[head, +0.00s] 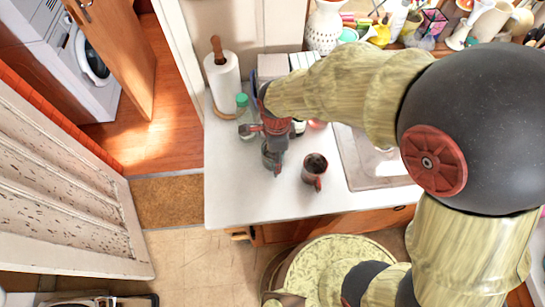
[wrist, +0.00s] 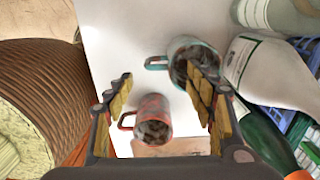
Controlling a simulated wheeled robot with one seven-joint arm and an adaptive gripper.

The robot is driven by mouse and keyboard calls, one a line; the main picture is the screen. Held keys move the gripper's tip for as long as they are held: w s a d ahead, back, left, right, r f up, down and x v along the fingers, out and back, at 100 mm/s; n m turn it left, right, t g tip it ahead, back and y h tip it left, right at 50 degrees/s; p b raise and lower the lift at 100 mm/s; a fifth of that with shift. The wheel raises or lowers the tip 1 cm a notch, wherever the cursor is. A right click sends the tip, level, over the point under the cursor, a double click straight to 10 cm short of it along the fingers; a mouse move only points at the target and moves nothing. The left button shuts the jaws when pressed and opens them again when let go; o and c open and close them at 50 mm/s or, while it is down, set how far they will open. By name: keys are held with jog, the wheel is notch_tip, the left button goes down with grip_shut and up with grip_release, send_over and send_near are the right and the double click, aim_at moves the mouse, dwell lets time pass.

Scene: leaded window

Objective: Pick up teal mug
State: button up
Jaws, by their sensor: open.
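The teal mug (wrist: 181,48) stands on the white counter in the upper middle of the wrist view, with its handle (wrist: 157,62) pointing left. My right finger covers part of it. My gripper (wrist: 160,76) is open, with nothing held between its fingers. A red mug (wrist: 152,122) shows lower down in the wrist view, between the two fingers and apart from the teal mug. In the head view my gripper (head: 273,152) hangs over the counter, left of the red mug (head: 314,168).
Bottles (wrist: 268,72) stand close right of the teal mug, with a blue crate (wrist: 303,132) beyond. A paper towel roll (head: 222,76) and a green-capped bottle (head: 242,102) stand at the counter's back left. A sink (head: 372,165) lies right. The counter's front left (head: 232,190) is clear.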

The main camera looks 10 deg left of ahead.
notch_tip(320, 180, down, 5)
jog(key=shift+r, duration=0.15)
jog(key=shift+s+f+b, duration=0.15)
jog(key=shift+f+b, duration=0.15)
jog(key=shift+f, duration=1.05)
jog(key=shift+s+f+b, duration=0.1)
jog(key=shift+f+b, duration=0.2)
jog(key=shift+f, duration=1)
jog(key=shift+c, duration=0.6)
grip_shut()
